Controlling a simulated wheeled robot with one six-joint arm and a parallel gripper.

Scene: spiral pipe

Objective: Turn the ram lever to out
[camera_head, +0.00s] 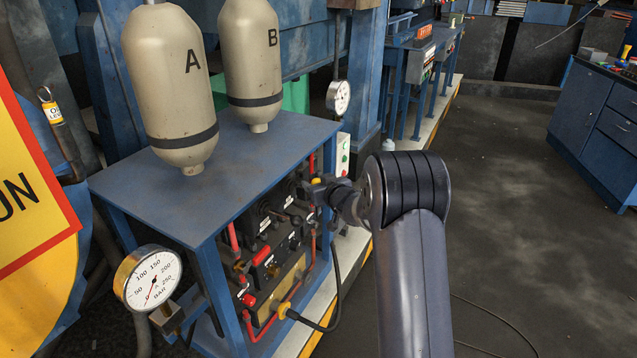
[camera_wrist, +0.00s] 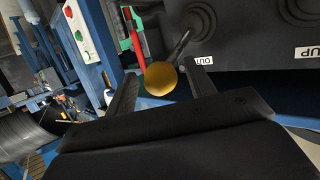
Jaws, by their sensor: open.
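A lever with a yellow ball knob (camera_wrist: 161,78) shows in the wrist view, its dark shaft running up and right to a round pivot on a black panel. A white OUT label (camera_wrist: 204,61) is just right of the knob. My gripper (camera_wrist: 165,75) is open, with one finger left of the knob and one right of it; whether either touches it I cannot tell. In the head view my gripper (camera_head: 322,190) is at the right end of the panel front, with a small yellow spot, likely the knob, at its tip.
A blue bench (camera_head: 240,165) carries tanks A (camera_head: 165,80) and B (camera_head: 250,60). Gauges stand at its front left (camera_head: 150,278) and back right (camera_head: 339,97). Another label, UP (camera_wrist: 308,51), is farther right. A button box (camera_wrist: 79,30) is at left. Floor at right is open.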

